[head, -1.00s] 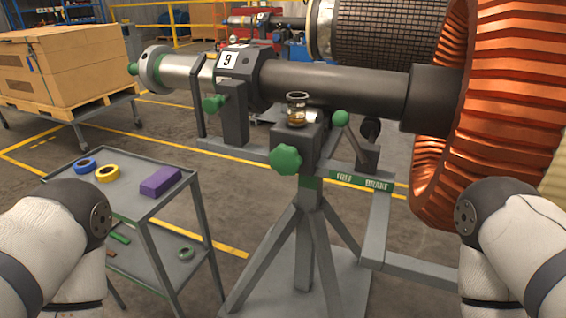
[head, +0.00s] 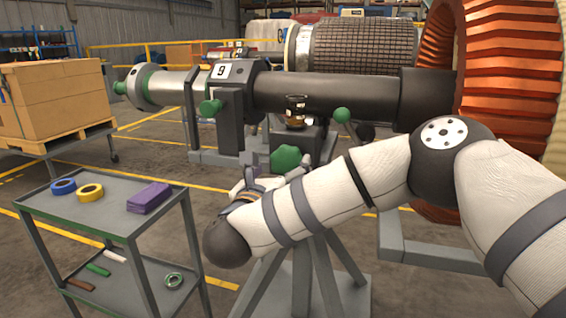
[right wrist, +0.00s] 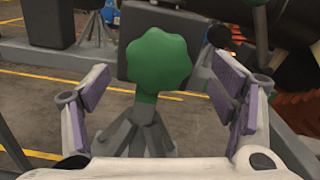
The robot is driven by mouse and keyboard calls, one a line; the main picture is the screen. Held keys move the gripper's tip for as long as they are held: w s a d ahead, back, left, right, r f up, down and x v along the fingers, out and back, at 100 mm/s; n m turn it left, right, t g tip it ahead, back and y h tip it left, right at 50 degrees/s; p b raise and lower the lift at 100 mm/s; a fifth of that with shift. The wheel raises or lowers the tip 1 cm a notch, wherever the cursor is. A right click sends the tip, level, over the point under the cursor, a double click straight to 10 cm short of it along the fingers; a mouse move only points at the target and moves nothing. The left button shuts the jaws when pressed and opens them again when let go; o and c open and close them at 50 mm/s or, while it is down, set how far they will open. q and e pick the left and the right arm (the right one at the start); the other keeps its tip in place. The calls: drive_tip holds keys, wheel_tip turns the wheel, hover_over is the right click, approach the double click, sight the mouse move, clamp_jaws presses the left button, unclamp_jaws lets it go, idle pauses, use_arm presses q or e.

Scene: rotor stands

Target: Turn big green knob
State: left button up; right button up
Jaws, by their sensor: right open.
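The big green knob (head: 286,159) is a lobed knob on the front of the stand's dark block, below a small glass jar. In the right wrist view the knob (right wrist: 158,61) is between and ahead of the two fingers. My right gripper (right wrist: 158,92) is open and empty, its purple-padded fingers apart on either side of the knob. In the head view my right gripper (head: 272,176) is just below and left of the knob, partly hidden by my arm. I cannot tell whether a finger touches the knob. My left gripper is not in view.
A glass jar (head: 296,110) with amber liquid stands on the block. Smaller green knobs (head: 211,107) and (head: 342,115) are on the stand. A grey cart (head: 115,210) with tape rolls and a purple block stands left.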

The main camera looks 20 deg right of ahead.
sight(285, 162)
drive_tip(key=x, duration=0.5)
drive_tip(key=shift+w+d+f, duration=0.1)
drive_tip(key=shift+w, duration=0.05)
drive_tip(key=c, duration=1.2)
drive_tip(key=shift+n, duration=0.3)
